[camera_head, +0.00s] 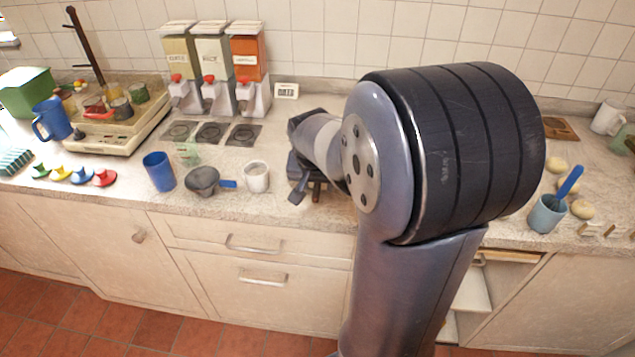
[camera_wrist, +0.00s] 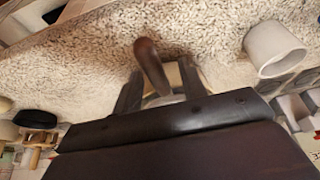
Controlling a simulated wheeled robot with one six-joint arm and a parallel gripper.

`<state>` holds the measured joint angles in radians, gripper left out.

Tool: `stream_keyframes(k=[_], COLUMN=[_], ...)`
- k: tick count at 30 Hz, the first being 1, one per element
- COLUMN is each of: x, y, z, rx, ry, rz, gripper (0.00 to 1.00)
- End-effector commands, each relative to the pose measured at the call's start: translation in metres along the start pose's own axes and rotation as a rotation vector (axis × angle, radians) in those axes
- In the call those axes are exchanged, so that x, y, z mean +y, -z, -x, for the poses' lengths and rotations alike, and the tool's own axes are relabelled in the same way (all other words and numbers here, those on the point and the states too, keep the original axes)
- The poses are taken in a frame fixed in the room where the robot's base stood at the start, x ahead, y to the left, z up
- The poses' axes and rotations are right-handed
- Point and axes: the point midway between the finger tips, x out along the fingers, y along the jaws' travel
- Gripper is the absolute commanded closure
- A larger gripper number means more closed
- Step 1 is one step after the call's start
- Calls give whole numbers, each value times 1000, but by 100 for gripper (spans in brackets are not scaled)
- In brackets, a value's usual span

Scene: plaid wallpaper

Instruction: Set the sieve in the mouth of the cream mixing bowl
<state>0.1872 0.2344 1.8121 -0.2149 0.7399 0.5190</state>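A dark grey round vessel with a blue handle (camera_head: 203,181) rests near the counter's front; I cannot tell if it is the sieve. A small cream cup-shaped vessel (camera_head: 256,177) stands just right of it, possibly the mixing bowl; a pale vessel also shows in the wrist view (camera_wrist: 276,50). My gripper (camera_head: 307,190) is low over the counter, right of the cream vessel. In the wrist view its fingers (camera_wrist: 160,90) look apart, with a brown handle (camera_wrist: 151,66) between them. What that handle belongs to is mostly hidden behind my gripper.
A blue cup (camera_head: 159,171) stands left of the grey vessel. Three dispensers (camera_head: 213,65) stand at the back. A blue-grey cup with a blue utensil (camera_head: 547,214) and several pale round pieces (camera_head: 582,209) lie to the right. My arm hides the middle counter.

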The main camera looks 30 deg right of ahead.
Motion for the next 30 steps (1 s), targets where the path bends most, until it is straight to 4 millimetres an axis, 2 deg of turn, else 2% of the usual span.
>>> stream_keyframes(k=[5, 8, 21, 25, 30], x=[0, 0, 0, 0, 0], y=[0, 0, 0, 0, 0], z=[2, 10, 91, 103, 108], rx=[0, 2, 3, 2, 0], ry=[0, 1, 2, 1, 0], rz=[0, 0, 1, 1, 0], gripper=[60, 60, 60, 60, 60])
